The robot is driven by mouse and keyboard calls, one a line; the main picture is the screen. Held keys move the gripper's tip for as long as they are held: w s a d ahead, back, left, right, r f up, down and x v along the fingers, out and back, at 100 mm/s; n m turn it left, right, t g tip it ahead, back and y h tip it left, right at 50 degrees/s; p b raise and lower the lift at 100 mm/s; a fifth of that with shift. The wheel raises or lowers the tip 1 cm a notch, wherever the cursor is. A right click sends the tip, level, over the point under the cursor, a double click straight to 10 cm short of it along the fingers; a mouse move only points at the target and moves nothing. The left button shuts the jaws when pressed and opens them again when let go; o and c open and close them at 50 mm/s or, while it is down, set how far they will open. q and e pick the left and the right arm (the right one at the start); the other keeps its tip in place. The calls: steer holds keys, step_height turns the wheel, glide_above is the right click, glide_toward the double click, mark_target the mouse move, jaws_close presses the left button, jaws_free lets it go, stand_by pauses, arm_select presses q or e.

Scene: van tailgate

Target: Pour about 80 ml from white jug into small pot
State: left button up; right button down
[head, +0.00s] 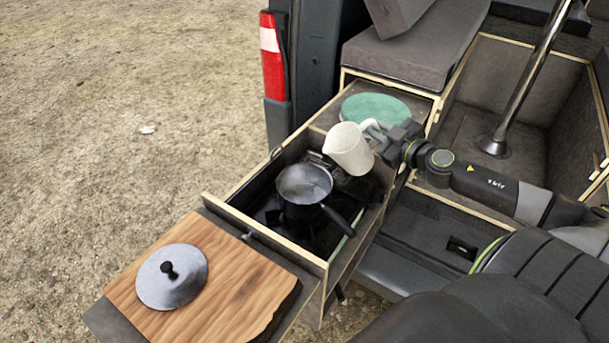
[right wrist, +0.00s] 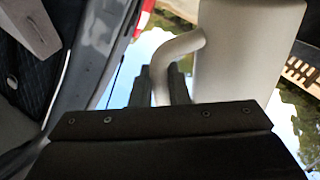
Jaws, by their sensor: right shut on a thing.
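The white jug (head: 348,149) is held in the air by my right gripper (head: 382,136), which is shut on its handle. The jug leans to the left, its spout toward the small pot. The small dark pot (head: 304,186) stands on the stove in the pulled-out drawer, just below and left of the jug, its handle pointing to the lower right. The pot is open on top. In the right wrist view the jug (right wrist: 250,55) and its handle (right wrist: 175,62) show close up between the fingers. I see no stream of liquid. My left gripper is not in view.
A wooden board (head: 220,290) at the drawer's front end carries a metal lid (head: 172,277) with a black knob. A green round item (head: 374,108) lies behind the jug. The drawer walls (head: 265,236) surround the stove. A metal post (head: 525,85) stands at the right. Open ground lies left.

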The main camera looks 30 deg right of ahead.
steer(key=d+f+m+t+b, duration=0.1)
steer(key=d+f+m+b, duration=0.3)
steer(key=b, duration=1)
step_height(320, 180, down, 4)
steer(key=shift+s+d+r+m+y, duration=0.2)
steer(key=shift+s+m+y, duration=0.15)
steer(key=shift+m, duration=0.45)
